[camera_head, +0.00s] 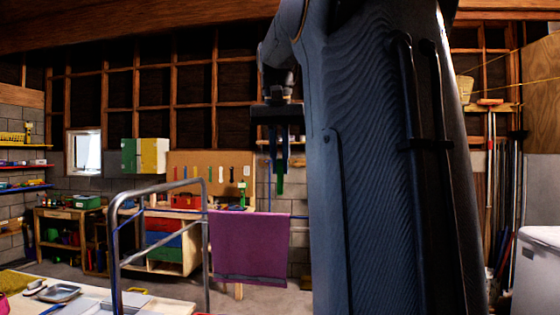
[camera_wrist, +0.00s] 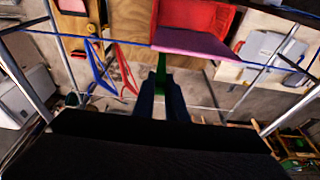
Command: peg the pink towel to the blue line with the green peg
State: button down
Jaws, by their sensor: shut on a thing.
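The pink towel (camera_head: 250,248) hangs folded over the blue line (camera_head: 301,216) in the head view. In the wrist view the towel (camera_wrist: 195,43) lies along the blue line (camera_wrist: 85,37), beyond my fingers. My gripper (camera_head: 281,160) points down and is shut on the green peg (camera_head: 281,184). In the head view the peg's lower end is a little above the towel's top edge, near its right side. In the wrist view my gripper (camera_wrist: 160,88) holds the peg (camera_wrist: 161,68), whose far end is near the towel's left corner; I cannot tell if they touch.
A grey metal frame (camera_head: 205,250) stands left of the towel. A red crate (camera_wrist: 220,18) and blue and red hangers (camera_wrist: 105,70) show in the wrist view. A workbench with coloured drawers (camera_head: 165,240) stands behind. A white chest (camera_head: 540,270) is at right.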

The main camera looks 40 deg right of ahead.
aim_at(280, 186)
jog(key=shift+f+b, duration=2.8)
jog(key=shift+f, duration=1.55)
jog(key=c, duration=1.7)
grip_release()
jog(key=shift+f, duration=0.1)
jog(key=b+v, duration=0.1)
jog(key=v, duration=0.7)
jog(key=shift+f, duration=0.1)
